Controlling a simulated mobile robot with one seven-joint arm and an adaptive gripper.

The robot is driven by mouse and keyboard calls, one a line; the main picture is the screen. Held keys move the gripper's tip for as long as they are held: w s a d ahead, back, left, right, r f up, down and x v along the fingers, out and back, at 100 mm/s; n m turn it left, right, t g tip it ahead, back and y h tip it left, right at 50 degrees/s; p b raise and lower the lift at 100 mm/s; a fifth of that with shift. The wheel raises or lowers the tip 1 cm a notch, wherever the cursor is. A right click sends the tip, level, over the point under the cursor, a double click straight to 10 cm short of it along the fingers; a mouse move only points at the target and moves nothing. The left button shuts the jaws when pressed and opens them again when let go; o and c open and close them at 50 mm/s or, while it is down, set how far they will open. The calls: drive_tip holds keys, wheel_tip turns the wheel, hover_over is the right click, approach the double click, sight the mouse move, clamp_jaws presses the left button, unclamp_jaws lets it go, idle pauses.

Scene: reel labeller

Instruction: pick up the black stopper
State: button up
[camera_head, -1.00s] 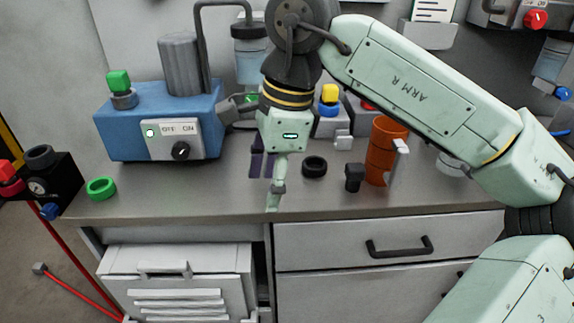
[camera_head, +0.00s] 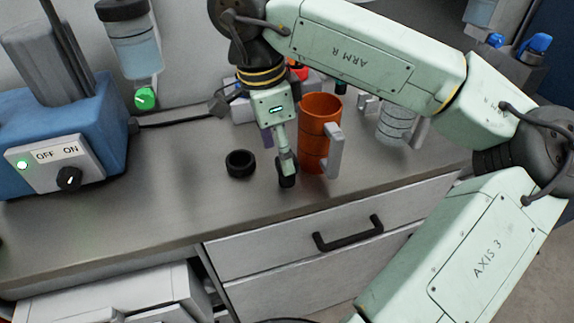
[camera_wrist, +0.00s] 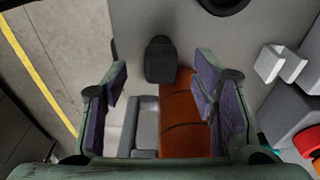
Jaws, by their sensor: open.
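The black stopper (camera_head: 287,175) stands on the grey worktop just left of the orange mug (camera_head: 319,130), near the front edge. My gripper (camera_head: 280,155) is open and points down over it; its near finger hides the stopper's upper part. In the wrist view the stopper (camera_wrist: 160,62) shows whole, between and beyond the open purple-padded fingers of my gripper (camera_wrist: 162,85). I cannot tell whether a finger touches it. The orange mug (camera_wrist: 183,112) lies close beside the stopper there, partly behind the right finger.
A black ring (camera_head: 240,163) lies left of the stopper. The mug's grey handle (camera_head: 334,150) faces front right. A clear ribbed jar (camera_head: 395,125) stands farther right. A blue machine (camera_head: 98,125) with an OFF/ON switch is at the left.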

drive_tip(key=f, duration=0.1)
drive_tip(key=f+p, duration=0.1)
drive_tip(key=f, duration=0.1)
drive_tip(key=d+f, duration=0.1)
drive_tip(key=f, duration=0.1)
drive_tip(key=shift+w+d+p, duration=0.1)
drive_tip(key=shift+w+p, duration=0.15)
drive_tip(key=shift+p, duration=0.1)
drive_tip(key=c, duration=1.3)
